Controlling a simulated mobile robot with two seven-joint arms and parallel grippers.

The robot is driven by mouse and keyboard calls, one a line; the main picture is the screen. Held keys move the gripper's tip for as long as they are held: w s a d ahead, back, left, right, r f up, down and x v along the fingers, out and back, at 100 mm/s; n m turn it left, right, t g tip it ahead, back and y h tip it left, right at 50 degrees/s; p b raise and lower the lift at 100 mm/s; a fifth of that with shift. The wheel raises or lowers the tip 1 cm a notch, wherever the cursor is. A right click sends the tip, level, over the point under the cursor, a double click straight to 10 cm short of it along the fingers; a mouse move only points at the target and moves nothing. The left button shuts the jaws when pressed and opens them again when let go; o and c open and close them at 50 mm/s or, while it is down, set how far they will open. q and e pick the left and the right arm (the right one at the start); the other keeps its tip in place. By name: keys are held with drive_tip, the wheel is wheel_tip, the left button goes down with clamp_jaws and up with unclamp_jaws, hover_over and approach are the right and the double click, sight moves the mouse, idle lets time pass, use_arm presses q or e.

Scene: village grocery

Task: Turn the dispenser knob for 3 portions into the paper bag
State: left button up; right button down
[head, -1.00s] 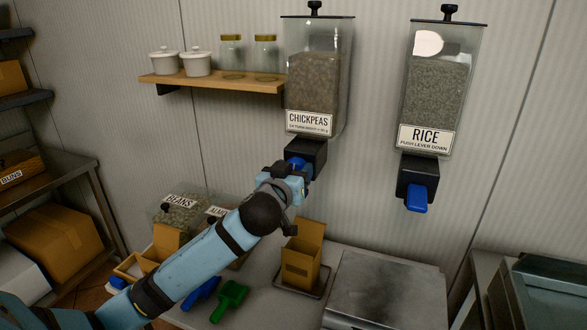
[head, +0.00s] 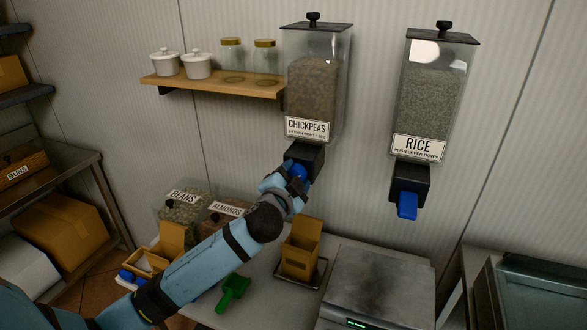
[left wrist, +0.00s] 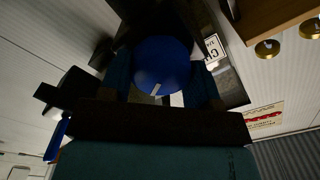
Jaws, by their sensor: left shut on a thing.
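The chickpeas dispenser (head: 313,95) hangs on the wall, a clear bin with a label and a black outlet below. Its blue knob (head: 298,170) is on the front of the outlet. My left gripper (head: 292,177) is shut on this knob; the left wrist view shows the round blue knob (left wrist: 162,64) between the fingers, with a pale mark low on its face. The open brown paper bag (head: 299,258) stands upright on a small tray below the outlet. Its inside cannot be made out. My right gripper is not in view.
The rice dispenser (head: 429,100) with a blue lever hangs to the right. A metal scale (head: 378,285) stands right of the bag. A green scoop (head: 232,290) and bins of beans (head: 184,212) and almonds (head: 222,218) are left. A wooden shelf (head: 215,86) holds jars.

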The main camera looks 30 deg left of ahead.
use_arm(q)
drive_tip(key=m+p, duration=0.1)
drive_tip(key=m, duration=0.1)
drive_tip(key=shift+r+m+p, duration=0.15)
drive_tip(key=shift+m+p, duration=1)
drive_tip(key=shift+m, duration=0.85)
drive_tip(key=shift+f, duration=0.2)
drive_tip(key=o, duration=0.9)
